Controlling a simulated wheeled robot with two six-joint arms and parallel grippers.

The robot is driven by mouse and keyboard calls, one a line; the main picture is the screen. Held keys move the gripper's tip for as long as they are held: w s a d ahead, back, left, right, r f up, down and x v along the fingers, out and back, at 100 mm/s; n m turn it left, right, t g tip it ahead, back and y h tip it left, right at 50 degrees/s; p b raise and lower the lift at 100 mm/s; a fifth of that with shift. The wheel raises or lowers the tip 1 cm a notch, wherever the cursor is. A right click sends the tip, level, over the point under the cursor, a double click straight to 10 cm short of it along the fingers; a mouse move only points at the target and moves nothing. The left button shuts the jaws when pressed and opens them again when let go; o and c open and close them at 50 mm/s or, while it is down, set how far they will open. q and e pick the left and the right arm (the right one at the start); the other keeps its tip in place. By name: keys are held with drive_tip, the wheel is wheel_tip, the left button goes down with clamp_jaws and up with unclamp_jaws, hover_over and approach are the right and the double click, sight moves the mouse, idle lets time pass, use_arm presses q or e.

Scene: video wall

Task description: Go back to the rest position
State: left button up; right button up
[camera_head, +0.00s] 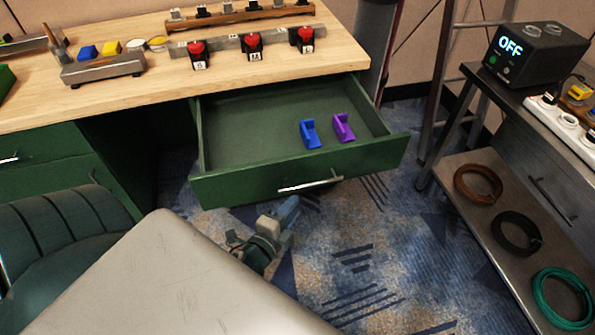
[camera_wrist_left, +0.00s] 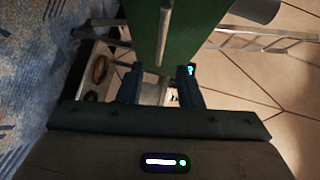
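My left gripper (camera_head: 287,212) is in front of and below the open green drawer (camera_head: 297,185). In the left wrist view its two dark fingers (camera_wrist_left: 161,80) stand apart, so it is open, with nothing held between them. The drawer's green front (camera_wrist_left: 190,35) and its bar handle (camera_head: 310,184) show beyond the fingertips; the handle (camera_wrist_left: 165,35) lines up with the gap between them. I cannot tell the exact distance to it. My right gripper is not in view.
The drawer holds a blue piece (camera_head: 310,135) and a purple piece (camera_head: 343,128). A wooden desk (camera_head: 120,95) carries red-topped switches (camera_head: 253,47). A green chair (camera_head: 60,245) is at left. A metal cart (camera_head: 520,180) with coiled cables and a ladder (camera_head: 440,90) stand at right.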

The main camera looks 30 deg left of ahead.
use_arm(q)
drive_tip(key=shift+s, duration=0.15)
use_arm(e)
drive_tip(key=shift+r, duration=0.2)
